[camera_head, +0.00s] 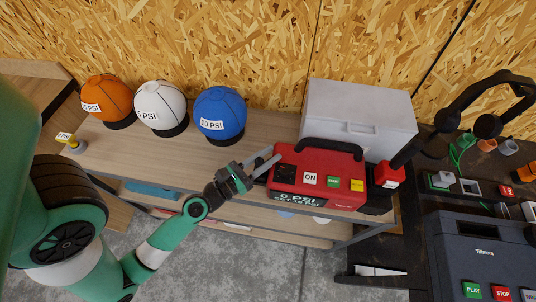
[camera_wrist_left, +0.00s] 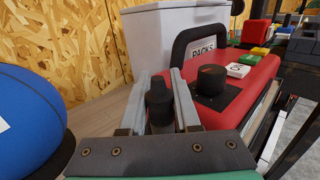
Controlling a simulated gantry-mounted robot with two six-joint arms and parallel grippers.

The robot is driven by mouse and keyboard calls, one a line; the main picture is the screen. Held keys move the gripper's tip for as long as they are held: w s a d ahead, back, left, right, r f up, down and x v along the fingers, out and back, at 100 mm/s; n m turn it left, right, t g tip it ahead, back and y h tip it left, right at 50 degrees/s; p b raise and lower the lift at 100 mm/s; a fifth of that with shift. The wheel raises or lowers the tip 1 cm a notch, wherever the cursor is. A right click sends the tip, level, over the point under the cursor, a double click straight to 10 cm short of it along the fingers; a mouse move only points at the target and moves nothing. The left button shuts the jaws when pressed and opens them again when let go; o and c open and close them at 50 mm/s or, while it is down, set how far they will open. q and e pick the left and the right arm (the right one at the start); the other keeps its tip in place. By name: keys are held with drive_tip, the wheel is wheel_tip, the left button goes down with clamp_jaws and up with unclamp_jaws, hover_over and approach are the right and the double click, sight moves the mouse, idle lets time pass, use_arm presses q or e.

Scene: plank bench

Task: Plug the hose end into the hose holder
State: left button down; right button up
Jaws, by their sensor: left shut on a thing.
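My left gripper (camera_head: 265,165) is at the left end of the red air compressor (camera_head: 318,172), just above the bench. In the left wrist view its two grey fingers (camera_wrist_left: 166,78) are closed around a dark, stepped, nozzle-like piece, which looks like the hose end (camera_wrist_left: 159,103). The piece stands roughly upright, beside the compressor's black knob (camera_wrist_left: 211,80). The hose itself is hidden, and I cannot make out the hose holder for certain. I cannot tell whether the piece touches the compressor. My right gripper is in neither view.
Orange (camera_head: 107,97), white (camera_head: 160,104) and blue (camera_head: 220,112) balls stand on black rings along the bench. A grey bin (camera_head: 357,115) stands behind the compressor. A small yellow-labelled gauge (camera_head: 72,142) is at the left. Bare planks (camera_head: 150,165) lie in front of the balls.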

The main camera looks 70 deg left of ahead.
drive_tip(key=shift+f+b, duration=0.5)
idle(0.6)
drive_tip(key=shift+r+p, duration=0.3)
drive_tip(key=shift+p, duration=0.05)
idle(2.0)
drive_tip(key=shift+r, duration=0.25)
idle(1.7)
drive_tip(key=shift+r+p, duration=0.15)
drive_tip(key=shift+p, duration=0.25)
idle(2.0)
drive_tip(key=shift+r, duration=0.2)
